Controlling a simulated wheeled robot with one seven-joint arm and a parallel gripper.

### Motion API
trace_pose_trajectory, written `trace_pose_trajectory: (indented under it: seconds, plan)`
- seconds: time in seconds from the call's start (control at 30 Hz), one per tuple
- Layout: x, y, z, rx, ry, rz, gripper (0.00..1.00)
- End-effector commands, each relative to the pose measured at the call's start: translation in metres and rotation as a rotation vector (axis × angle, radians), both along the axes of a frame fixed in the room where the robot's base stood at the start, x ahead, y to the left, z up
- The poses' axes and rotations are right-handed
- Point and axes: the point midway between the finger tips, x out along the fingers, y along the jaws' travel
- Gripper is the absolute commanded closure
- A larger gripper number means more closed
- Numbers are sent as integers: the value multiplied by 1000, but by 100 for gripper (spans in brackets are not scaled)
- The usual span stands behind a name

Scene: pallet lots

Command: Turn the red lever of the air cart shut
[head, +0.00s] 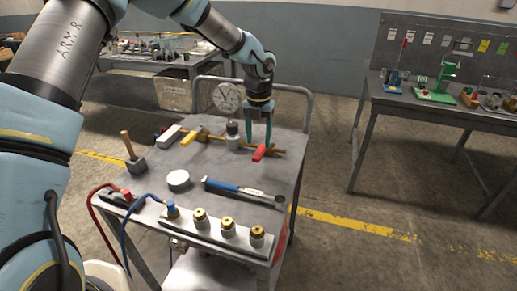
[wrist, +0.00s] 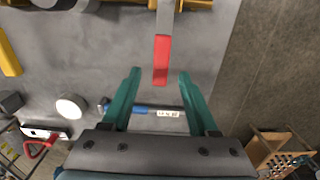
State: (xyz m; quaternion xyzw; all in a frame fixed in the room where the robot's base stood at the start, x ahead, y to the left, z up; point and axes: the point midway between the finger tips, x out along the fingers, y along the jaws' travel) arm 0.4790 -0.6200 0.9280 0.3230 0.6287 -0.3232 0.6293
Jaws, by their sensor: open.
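The air cart (head: 225,165) stands in front of me with a brass pipe (head: 268,150) along the far part of its grey top. The red lever (head: 260,152) sits near the pipe's right end. In the wrist view the red lever (wrist: 161,60) sticks out from the pipe toward my gripper, its grey shank joining the brass at the top. My gripper (head: 258,143) points down over the lever, its green fingers apart. In the wrist view the lever's free end lies between the fingertips of my gripper (wrist: 160,74), with a gap on each side; whether the fingers are level with it I cannot tell.
A pressure gauge (head: 227,97) stands on the pipe left of my gripper. A yellow lever (head: 190,137) is further left. A workbench (head: 430,108) stands right; floor between is clear.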

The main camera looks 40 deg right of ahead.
Motion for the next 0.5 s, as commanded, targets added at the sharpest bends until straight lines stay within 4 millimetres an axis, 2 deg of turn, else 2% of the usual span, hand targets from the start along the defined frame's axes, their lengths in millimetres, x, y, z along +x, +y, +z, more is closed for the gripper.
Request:
trace_pose_trajectory:
  seconds: [0.1,0.23,0.4,0.5]
  plan:
    - [1,0,24,-3,-4,1,40]
    - [1,0,46,-2,-2,0,40]
    - [1,0,63,-2,-1,2,40]
    - [1,1,66,0,0,1,40]
